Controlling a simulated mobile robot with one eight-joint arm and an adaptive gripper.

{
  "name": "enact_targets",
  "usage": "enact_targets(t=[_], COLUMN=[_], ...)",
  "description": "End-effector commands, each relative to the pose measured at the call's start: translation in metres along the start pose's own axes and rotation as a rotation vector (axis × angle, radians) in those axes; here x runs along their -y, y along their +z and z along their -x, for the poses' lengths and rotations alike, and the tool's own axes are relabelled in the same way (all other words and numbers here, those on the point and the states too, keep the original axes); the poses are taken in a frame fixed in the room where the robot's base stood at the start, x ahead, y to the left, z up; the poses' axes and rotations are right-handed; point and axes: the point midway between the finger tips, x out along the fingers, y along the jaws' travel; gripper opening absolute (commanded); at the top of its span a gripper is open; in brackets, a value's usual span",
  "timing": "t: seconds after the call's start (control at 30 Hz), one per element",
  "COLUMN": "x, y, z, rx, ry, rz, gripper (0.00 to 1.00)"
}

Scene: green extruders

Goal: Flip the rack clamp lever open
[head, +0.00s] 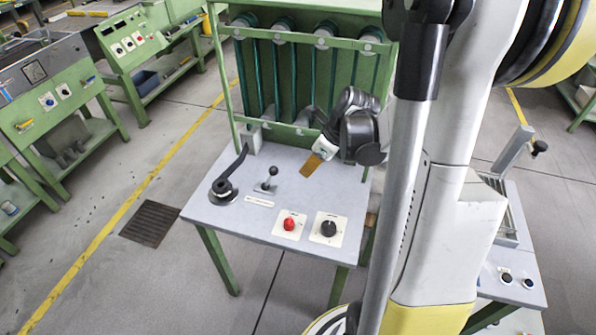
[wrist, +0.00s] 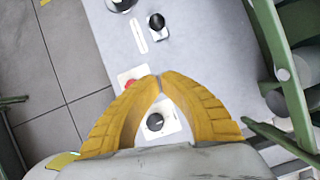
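A long black lever (head: 236,164) rises at a slant from a round black hub (head: 222,188) at the left of the grey control table. A short lever with a black ball knob (head: 271,172) stands right of it. The ball knob also shows in the wrist view (wrist: 157,21). No label is readable, so I cannot tell which is the rack clamp lever. My gripper (head: 311,167) hangs over the table's right side, apart from both levers. In the wrist view, its yellow fingers (wrist: 159,76) meet at the tips with nothing between them.
A red button (head: 289,224) and a black rotary knob (head: 329,228) sit at the table's front. The table's left front is clear.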

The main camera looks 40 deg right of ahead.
Motion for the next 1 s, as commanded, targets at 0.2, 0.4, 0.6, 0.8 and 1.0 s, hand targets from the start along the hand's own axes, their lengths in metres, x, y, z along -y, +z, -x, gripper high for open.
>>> enact_targets(t=[0.2, 0.4, 0.6, 0.8, 1.0], x=[0.0, 0.0, -0.001, 0.0, 0.0], y=[-0.002, -0.001, 0.028, 0.038, 0.039], z=[-0.05, -0.091, -0.094, -0.095, -0.095], rx=[0.0, 0.0, -0.001, 0.0, 0.0], ry=[0.001, 0.0, 0.0, 0.0, -0.001], rz=[0.003, 0.003, 0.004, 0.002, 0.002], gripper=[0.0, 0.0, 0.0, 0.0, 0.0])
